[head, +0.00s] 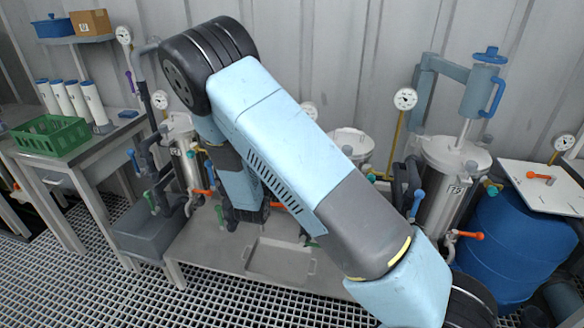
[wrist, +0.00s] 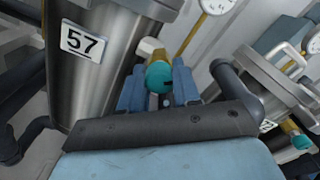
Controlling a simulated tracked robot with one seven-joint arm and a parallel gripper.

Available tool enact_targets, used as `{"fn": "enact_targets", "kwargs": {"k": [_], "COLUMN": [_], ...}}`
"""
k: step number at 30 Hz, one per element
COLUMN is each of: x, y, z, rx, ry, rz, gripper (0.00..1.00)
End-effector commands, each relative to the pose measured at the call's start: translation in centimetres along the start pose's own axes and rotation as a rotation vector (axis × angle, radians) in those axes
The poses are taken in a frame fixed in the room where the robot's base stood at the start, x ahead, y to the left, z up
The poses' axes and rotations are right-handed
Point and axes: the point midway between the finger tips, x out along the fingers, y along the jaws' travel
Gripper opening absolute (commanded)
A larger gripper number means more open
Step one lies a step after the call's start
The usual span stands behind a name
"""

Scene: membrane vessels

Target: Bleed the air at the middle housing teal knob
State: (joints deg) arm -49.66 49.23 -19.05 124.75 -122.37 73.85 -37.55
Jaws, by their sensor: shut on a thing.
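In the wrist view, my gripper (wrist: 159,88) has its two blue fingers on either side of a round teal knob (wrist: 159,76) and is shut on it. The knob sits at the end of a brass fitting beside a steel housing labelled 57 (wrist: 110,50). My dark palm edge hides the space below the knob. In the head view my arm crosses the centre and hides the gripper and the held knob. A steel housing (head: 352,142) shows partly behind my arm; its label is hidden.
Another housing (head: 180,130) stands at the left, and one (head: 455,165) at the right. Pressure gauges, such as this gauge (head: 405,99), and coloured valve handles crowd the pipework. A blue barrel (head: 510,240) stands at the right; a table with a green crate (head: 50,135) is at the left.

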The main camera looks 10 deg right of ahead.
Motion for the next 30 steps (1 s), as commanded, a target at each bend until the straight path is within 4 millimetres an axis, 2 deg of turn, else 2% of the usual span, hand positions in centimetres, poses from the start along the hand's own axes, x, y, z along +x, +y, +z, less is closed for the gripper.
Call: {"fn": "enact_targets", "kwargs": {"k": [5, 12, 20, 30], "x": [0.05, 0.08, 0.04, 0.06], "y": [-0.17, -0.16, -0.10, -0.06], "z": [-0.24, -0.27, -0.24, -0.19], "rx": [0.080, 0.324, 0.439, 0.746], "ry": [0.004, 0.004, 0.004, 0.003], "rz": [-0.004, -0.005, -0.005, -0.005], "gripper": [0.05, 0.05, 0.05, 0.05]}}
